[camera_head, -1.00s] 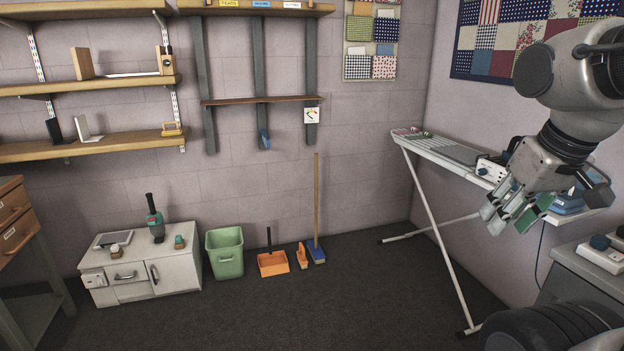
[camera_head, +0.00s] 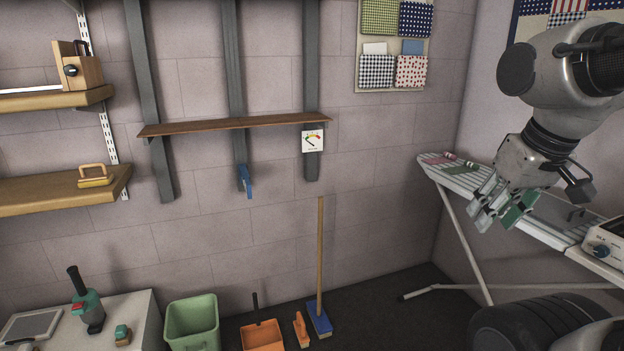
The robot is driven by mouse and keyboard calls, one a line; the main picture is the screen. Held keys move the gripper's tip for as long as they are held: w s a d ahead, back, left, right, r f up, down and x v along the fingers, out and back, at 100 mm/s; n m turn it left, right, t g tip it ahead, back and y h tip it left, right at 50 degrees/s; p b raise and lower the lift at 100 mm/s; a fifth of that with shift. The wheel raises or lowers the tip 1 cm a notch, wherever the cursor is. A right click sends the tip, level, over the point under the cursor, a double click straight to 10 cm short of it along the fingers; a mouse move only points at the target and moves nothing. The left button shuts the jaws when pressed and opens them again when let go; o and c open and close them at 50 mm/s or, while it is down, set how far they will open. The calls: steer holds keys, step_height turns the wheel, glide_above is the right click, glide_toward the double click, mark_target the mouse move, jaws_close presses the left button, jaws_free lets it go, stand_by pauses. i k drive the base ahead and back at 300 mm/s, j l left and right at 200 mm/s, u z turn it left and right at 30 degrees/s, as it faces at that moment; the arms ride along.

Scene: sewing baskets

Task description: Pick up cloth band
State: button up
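I cannot clearly make out the cloth band. Small pink-red and green items (camera_head: 449,157) lie at the far end of the ironing board (camera_head: 545,222); they are too small to tell whether one is the band. My gripper (camera_head: 500,212) hangs at the right, pointing down, in front of the board in the picture. Its fingers look spread apart, with green on the right one, and I see no cloth between them. The gripper and arm hide part of the board.
A white device with a dial (camera_head: 605,245) sits on the board's near end. A green bin (camera_head: 192,322), orange dustpan (camera_head: 262,335) and blue broom (camera_head: 319,320) stand along the wall. Wooden shelves (camera_head: 60,190) hang at the left.

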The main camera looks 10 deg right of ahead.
mark_target(447, 157)
steer(key=i+j+z, duration=0.1)
steer(key=i+z, duration=0.2)
steer(key=i, duration=0.25)
steer(key=i+j+z, duration=0.35)
steer(key=i, duration=0.2)
steer(key=i+j+z, duration=0.25)
steer(key=i+z, duration=0.15)
steer(key=i+j+z, duration=0.35)
steer(key=i+j, duration=0.05)
